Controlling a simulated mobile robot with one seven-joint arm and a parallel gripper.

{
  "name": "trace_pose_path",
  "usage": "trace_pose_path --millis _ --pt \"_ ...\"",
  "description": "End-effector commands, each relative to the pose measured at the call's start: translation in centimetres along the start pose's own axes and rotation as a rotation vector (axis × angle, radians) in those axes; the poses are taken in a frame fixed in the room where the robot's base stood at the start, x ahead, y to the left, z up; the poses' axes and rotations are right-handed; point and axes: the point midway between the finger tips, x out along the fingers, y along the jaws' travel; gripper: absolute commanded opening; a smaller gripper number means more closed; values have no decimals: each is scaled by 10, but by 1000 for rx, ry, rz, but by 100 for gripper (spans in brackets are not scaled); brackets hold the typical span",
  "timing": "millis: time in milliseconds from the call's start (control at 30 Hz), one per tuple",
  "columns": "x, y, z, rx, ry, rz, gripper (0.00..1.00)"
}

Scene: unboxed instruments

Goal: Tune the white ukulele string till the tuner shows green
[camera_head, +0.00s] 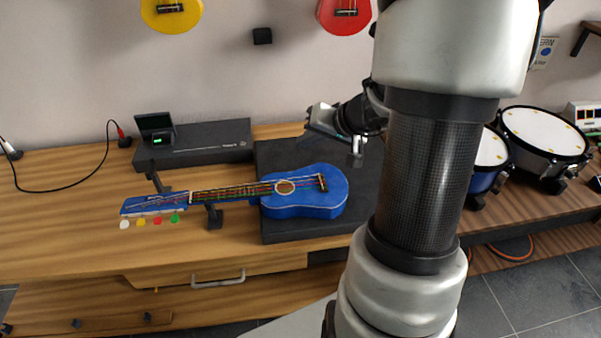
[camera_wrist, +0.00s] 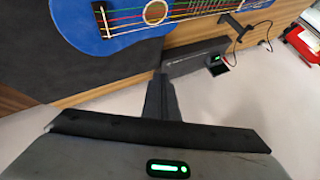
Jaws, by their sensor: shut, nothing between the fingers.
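The blue ukulele (camera_head: 318,205) lies on its back on the bench, its body on a black pad and its neck pointing left. Coloured strings run along the neck. The white peg (camera_head: 124,224) is leftmost at the headstock's front edge, with the yellow, red and green pegs to its right. The tuner (camera_head: 155,125) stands behind the headstock; a small green mark shows on it, but its display is too small to read. In the wrist view the tuner (camera_wrist: 217,62) also shows green. My gripper (camera_wrist: 160,82) is shut and empty, above and behind the ukulele body, far from the pegs.
A long black case (camera_head: 210,141) lies behind the neck. A black support (camera_head: 214,216) stands under the neck. A cable (camera_head: 75,188) with red and white ends curves at the left. Drums (camera_head: 541,138) stand at right. The bench front left is clear.

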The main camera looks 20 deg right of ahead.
Motion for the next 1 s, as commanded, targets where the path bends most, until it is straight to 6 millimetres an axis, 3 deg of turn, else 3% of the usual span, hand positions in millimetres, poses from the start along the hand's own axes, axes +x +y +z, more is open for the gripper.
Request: trace_pose_path --millis 367,833,1000 --pt "5 3 3 0 -2 0 0" --pt "52 37 36 0 0 0 0" --pt "60 42 42 -1 0 0 0"
